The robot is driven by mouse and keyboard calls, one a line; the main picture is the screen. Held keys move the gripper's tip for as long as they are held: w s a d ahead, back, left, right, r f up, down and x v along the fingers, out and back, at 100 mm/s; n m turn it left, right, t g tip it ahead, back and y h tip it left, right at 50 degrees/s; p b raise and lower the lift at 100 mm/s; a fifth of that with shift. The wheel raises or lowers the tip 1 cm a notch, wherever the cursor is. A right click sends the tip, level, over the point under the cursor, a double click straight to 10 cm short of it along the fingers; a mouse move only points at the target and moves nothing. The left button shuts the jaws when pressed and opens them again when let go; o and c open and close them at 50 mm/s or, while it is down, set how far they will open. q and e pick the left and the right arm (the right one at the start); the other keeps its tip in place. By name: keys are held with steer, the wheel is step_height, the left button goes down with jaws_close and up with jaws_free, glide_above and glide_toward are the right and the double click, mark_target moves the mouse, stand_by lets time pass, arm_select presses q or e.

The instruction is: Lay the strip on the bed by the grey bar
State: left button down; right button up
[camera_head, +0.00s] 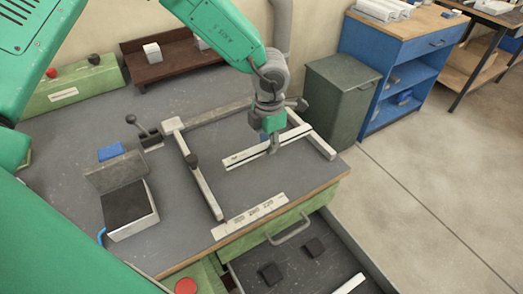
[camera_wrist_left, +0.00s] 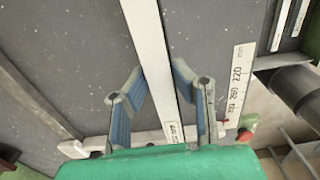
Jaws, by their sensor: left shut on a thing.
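A long white strip (camera_head: 240,159) with a dark line along it is held over the grey bench bed (camera_head: 225,142), inside the clamp frame. I cannot tell whether it touches the bed. My left gripper (camera_head: 271,149) points down and is shut on the strip, covering part of it. In the left wrist view the strip (camera_wrist_left: 150,40) runs between the two fingers of the left gripper (camera_wrist_left: 158,85), its labelled end near the palm. A grey bar (camera_head: 222,112) lies along the back of the bed, apart from the strip. My right gripper is not in view.
A pale bar with a black knob (camera_head: 205,187) stands left of the strip, and a shorter pale bar (camera_head: 322,146) right. A number scale (camera_head: 250,215) lies at the front edge. A lidded box (camera_head: 131,211) stands left. An open drawer (camera_head: 300,262) holds dark blocks.

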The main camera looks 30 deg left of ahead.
mark_target(264, 160)
arm_select(q)
steer(key=shift+w+f, duration=0.1)
steer(key=shift+f, duration=0.55)
steer(key=shift+w+f, duration=0.15)
steer(key=shift+f, duration=0.2)
steer(key=f, duration=0.1)
steer(key=a+f, duration=0.2)
steer(key=shift+f, duration=0.25)
steer(key=shift+a+f, duration=0.1)
steer(key=shift+f, duration=0.15)
steer(key=shift+d, duration=0.5)
steer(key=c, duration=1.4)
jaws_free()
steer(key=shift+d, duration=0.15)
steer(key=shift+d+r, duration=0.1)
steer(key=shift+a, duration=0.3)
steer(key=shift+a+r, duration=0.1)
steer(key=shift+r, duration=0.3)
steer(key=r, duration=1)
steer(key=shift+d+r, duration=0.25)
steer(key=shift+a+r, duration=0.25)
steer(key=shift+r, duration=0.1)
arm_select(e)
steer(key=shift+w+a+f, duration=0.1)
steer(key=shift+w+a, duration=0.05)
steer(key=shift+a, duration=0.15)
